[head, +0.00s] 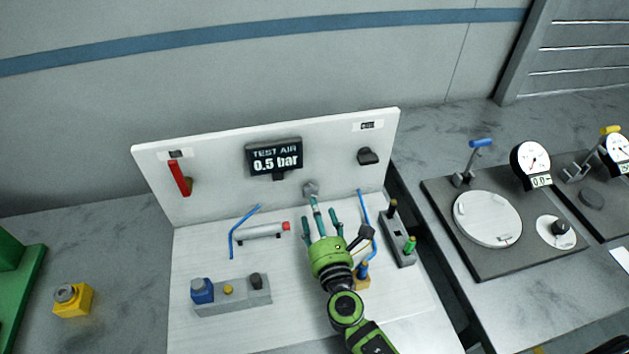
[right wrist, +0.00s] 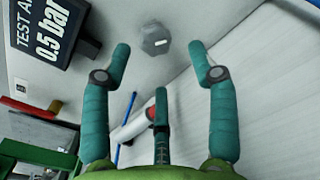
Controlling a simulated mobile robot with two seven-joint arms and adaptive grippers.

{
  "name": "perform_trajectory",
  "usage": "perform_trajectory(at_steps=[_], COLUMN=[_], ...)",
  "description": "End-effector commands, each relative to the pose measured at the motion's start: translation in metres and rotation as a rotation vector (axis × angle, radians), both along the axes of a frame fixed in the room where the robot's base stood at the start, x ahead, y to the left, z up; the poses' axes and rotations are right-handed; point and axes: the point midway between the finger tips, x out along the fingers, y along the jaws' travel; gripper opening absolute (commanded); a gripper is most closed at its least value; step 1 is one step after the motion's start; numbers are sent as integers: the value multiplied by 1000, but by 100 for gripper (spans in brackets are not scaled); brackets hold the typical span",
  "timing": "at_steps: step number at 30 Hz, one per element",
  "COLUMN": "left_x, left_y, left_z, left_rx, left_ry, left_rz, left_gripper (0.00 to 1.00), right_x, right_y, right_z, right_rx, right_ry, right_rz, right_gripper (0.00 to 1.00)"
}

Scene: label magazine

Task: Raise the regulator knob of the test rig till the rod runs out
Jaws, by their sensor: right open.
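The regulator knob (head: 310,188), grey and lobed, sits low on the white upright panel (head: 220,160) of the test rig. In the right wrist view the knob (right wrist: 155,39) shows beyond my fingertips, with a gap. My right gripper (head: 322,213) has its teal fingers spread and empty, in front of the knob. It also shows in the right wrist view (right wrist: 159,62). The display (head: 274,158) reads TEST AIR 0.5 bar. A pale cylinder (head: 260,232) with a red end lies on the rig's base; no extended rod is discernible. My left gripper is out of view.
A red lever (head: 180,178) and a black knob (head: 368,156) are also on the panel. Blue tubes (head: 241,229) rise near the cylinder. A dial gauge (head: 530,163) stands to the right.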

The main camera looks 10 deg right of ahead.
Motion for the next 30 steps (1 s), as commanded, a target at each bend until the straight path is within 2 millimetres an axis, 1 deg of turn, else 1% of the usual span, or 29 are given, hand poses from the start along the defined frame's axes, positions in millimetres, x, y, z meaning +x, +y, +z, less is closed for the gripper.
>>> perform_trajectory(at_steps=[9, 12, 16, 21, 24, 26, 27, 28, 29, 30], left_x=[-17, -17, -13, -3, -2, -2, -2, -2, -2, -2], left_y=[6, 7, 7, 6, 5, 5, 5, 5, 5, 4], left_z=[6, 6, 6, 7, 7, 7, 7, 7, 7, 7], left_rx=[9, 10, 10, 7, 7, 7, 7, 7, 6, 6], left_ry=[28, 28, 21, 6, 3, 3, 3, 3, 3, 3], left_rz=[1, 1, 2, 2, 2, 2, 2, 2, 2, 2], left_gripper=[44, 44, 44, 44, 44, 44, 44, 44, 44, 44], right_x=[47, 58, 66, 67, 67, 67, 67, 67, 67, 67], right_y=[0, 0, 0, 0, 0, 0, 0, 0, 0, 0], right_z=[2, 1, 1, 0, 0, 0, 0, 0, 0, 0], right_rx=[-1, 0, 0, 1, 1, 1, 1, 1, 1, 1], right_ry=[-2, -2, -2, 0, -1, -1, -1, -1, 0, 0], right_rz=[-1, -1, -1, 0, 0, 0, 0, 0, 0, 0], right_gripper=[60, 60, 60, 60, 60, 36, 20, 8, 3, 3])
